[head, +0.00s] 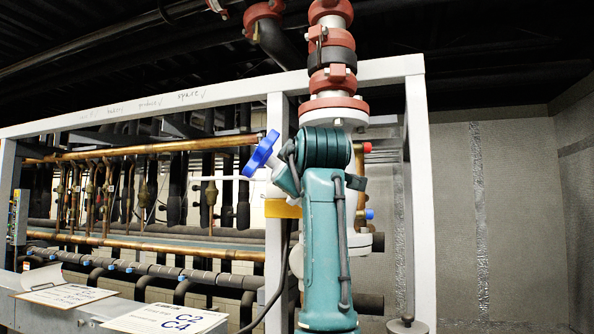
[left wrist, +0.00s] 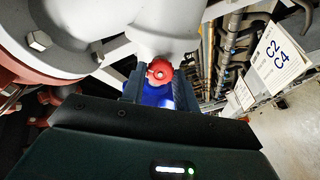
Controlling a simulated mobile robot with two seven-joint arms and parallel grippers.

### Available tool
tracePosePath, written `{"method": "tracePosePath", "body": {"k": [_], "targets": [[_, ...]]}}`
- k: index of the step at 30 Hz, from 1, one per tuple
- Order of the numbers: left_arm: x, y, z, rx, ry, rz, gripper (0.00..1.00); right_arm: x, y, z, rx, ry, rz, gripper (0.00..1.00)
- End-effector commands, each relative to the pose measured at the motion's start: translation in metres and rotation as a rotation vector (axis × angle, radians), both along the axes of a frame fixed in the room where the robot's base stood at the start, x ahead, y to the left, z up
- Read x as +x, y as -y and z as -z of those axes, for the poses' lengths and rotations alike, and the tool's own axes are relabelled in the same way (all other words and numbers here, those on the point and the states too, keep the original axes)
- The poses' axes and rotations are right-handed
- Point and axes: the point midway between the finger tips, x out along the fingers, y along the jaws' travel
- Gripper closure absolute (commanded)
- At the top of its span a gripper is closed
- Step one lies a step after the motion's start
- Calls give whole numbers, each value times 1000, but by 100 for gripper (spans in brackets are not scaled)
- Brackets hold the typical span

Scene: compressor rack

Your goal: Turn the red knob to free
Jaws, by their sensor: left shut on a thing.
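The red knob (left wrist: 159,72) sits on a white valve body (left wrist: 163,35) in the left wrist view. My left gripper (left wrist: 155,84) is shut on it, with one dark finger on each side. A bright blue part (left wrist: 157,97) shows between the fingers, just below the knob. In the head view my teal left arm rises in front of the valve and hides the fingers. A small red end (head: 367,147) shows right of the wrist there; I cannot tell whether it is the same knob. My right gripper is in neither view.
A blue handwheel (head: 262,155) stands just left of my wrist. A red-flanged pipe (head: 332,60) rises above it. Copper pipes (head: 150,147) run at the left, above a clipboard (head: 66,294) and a C2/C4 sign (head: 165,318).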

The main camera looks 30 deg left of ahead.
Motion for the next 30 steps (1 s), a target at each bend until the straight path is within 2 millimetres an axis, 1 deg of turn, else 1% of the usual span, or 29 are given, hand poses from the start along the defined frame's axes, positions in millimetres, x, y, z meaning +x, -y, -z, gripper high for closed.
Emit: {"method": "tracePosePath", "body": {"k": [15,21,30], "targets": [[0,0,1,-349,311,0,92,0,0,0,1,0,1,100],[0,0,1,-445,397,0,92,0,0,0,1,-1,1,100],[0,0,1,-520,464,-1,92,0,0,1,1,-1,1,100]]}}
